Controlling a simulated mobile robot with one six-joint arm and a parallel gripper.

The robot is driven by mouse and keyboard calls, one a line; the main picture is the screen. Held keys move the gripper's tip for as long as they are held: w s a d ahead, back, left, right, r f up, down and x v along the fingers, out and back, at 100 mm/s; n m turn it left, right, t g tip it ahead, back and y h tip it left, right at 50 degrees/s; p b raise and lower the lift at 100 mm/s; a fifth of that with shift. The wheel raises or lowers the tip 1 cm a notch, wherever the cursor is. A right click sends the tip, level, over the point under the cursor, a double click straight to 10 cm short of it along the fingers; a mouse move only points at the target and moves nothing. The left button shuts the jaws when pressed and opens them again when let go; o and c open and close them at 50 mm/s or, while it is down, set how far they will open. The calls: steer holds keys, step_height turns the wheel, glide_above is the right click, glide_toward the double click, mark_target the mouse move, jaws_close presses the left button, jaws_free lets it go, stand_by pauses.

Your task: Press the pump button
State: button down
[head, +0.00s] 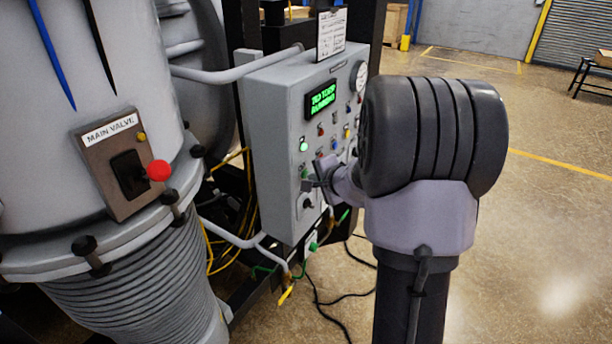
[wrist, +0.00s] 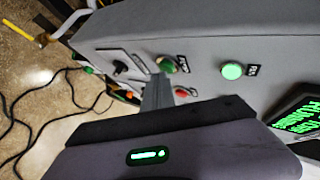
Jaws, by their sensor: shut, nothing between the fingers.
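The grey control panel (head: 275,130) carries several buttons with labels too small to read, so I cannot tell which is the pump button. A lit green button (head: 303,146) is on its front; it also shows in the wrist view (wrist: 232,71). Below it is a second green button (head: 305,173); in the wrist view this green button (wrist: 167,65) looks darker. My gripper (head: 318,182) is shut and empty. In the wrist view its fingertips (wrist: 158,80) overlap the edge of the darker green button's area; whether they touch it, I cannot tell.
A green-lit display (head: 321,98) sits above the buttons, and a dark selector knob (head: 307,203) below. A red button (wrist: 182,92) lies close to my fingers. The main valve plate (head: 120,165) with its red-tipped lever is left. Cables (head: 335,310) lie on the floor; open floor is right.

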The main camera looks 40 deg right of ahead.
steer(key=shift+s+d, duration=0.2)
steer(key=shift+s, duration=0.35)
steer(key=s, duration=0.1)
steer(key=s+d+b, duration=0.1)
steer(key=s, duration=0.1)
steer(key=s+d, duration=0.1)
steer(key=shift+s, duration=0.3)
stand_by(0.5)
